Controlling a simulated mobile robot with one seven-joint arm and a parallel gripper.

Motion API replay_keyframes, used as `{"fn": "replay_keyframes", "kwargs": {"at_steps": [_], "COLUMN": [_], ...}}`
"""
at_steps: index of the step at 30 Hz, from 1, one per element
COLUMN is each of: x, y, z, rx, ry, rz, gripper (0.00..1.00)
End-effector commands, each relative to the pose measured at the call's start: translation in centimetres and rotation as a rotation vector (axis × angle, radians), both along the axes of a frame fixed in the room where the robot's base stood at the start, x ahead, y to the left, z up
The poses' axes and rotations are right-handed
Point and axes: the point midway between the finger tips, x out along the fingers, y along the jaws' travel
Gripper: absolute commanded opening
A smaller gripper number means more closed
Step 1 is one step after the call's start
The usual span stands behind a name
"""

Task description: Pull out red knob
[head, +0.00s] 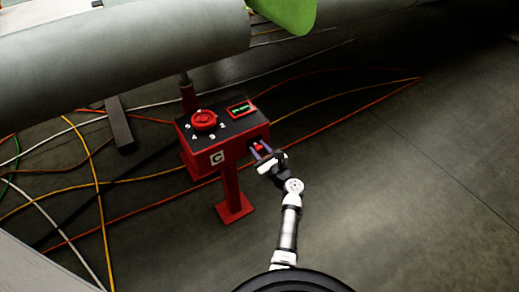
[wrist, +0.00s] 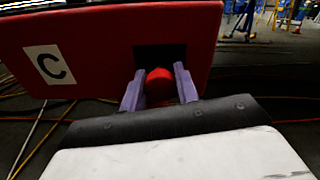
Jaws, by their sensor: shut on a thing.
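The red knob (wrist: 160,84) sits at a dark square recess (wrist: 159,58) in the front face of a red control box marked C. In the head view the knob (head: 259,148) shows small at the right end of the box's front. My gripper (wrist: 158,82) has its two purple fingers on either side of the knob, shut on it. In the head view my gripper (head: 260,149) reaches the box from the front right. The back of the knob and any shaft are hidden.
The red box (head: 182,148) stands on a red post with a square foot (head: 235,208). A red dial (head: 204,121) and a small green-lit display (head: 240,109) are on its top. A large grey cylinder (head: 120,60) lies behind. Cables cross the floor; floor at right is mostly clear.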

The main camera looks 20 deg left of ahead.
Motion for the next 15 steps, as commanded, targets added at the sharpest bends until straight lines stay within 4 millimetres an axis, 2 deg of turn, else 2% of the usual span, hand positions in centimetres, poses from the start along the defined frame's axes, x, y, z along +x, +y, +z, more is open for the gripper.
{"fn": "replay_keyframes", "kwargs": {"at_steps": [5, 11, 15], "x": [-0.3, -1.9, -2.2], "y": [-0.4, -2.5, -2.8], "z": [0.1, 0.1, -0.1], "rx": [-0.001, 0.0, 0.001], "ry": [0.0, 0.001, 0.001], "rz": [-0.001, -0.001, 0.0], "gripper": [0.0, 0.0, 0.0]}}
